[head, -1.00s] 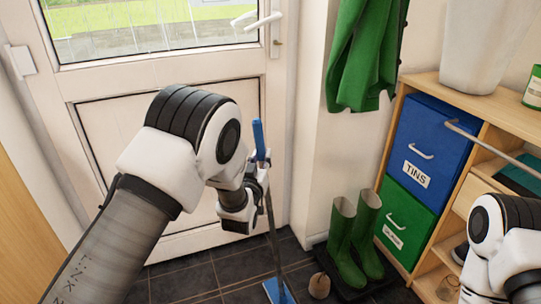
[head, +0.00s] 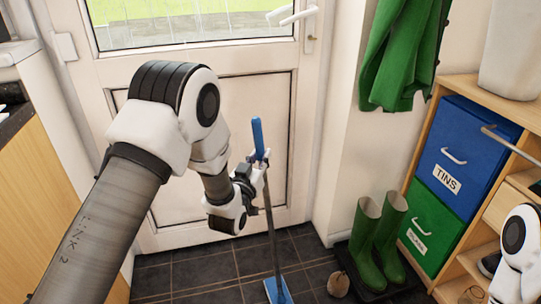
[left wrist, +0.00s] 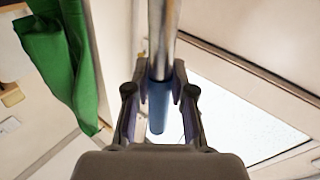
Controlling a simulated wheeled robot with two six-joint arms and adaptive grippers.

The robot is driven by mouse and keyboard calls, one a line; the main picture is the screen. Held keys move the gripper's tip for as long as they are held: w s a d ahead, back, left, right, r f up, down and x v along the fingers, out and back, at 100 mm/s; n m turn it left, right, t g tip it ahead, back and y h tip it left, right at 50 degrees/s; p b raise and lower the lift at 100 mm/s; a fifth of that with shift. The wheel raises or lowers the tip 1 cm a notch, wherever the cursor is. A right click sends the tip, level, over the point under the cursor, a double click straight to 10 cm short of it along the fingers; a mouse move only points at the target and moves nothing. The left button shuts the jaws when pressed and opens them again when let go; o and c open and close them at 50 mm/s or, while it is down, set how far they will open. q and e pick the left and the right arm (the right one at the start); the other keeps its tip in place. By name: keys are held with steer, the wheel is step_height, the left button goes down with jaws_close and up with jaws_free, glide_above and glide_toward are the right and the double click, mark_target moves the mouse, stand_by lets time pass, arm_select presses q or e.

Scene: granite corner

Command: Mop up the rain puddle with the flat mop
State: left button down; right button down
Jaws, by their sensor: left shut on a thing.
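The flat mop has a blue grip (head: 258,138), a thin grey pole (head: 271,225) and a blue head (head: 278,290) down near the dark tiled floor at the bottom edge of the head view. My left gripper (head: 258,168) is shut on the pole just below the blue grip, and the mop stands nearly upright, slightly tilted. In the left wrist view the pole (left wrist: 162,30) and the blue grip (left wrist: 157,108) run between the fingers (left wrist: 159,82). I cannot make out the puddle. Only part of my right arm shows at the right edge; its gripper is out of view.
A white door (head: 225,100) stands behind the mop. To the right, green boots (head: 378,243) stand on a dark tray (head: 350,262), beside a small brown round object (head: 338,284). A wooden shelf holds blue (head: 462,150) and green (head: 432,225) drawers. A wooden cabinet (head: 40,180) is at left.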

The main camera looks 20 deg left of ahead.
arm_select(q)
steer(key=shift+s+a+p, duration=1.5)
steer(key=shift+s+a, duration=2.2)
steer(key=shift+a, duration=1.75)
steer(key=w+d+b, duration=0.2)
steer(key=w+d, duration=0.8)
steer(key=d, duration=0.5)
steer(key=w+d+b, duration=0.3)
steer(key=w+d, duration=0.7)
steer(key=d, duration=0.5)
steer(key=shift+b, duration=0.3)
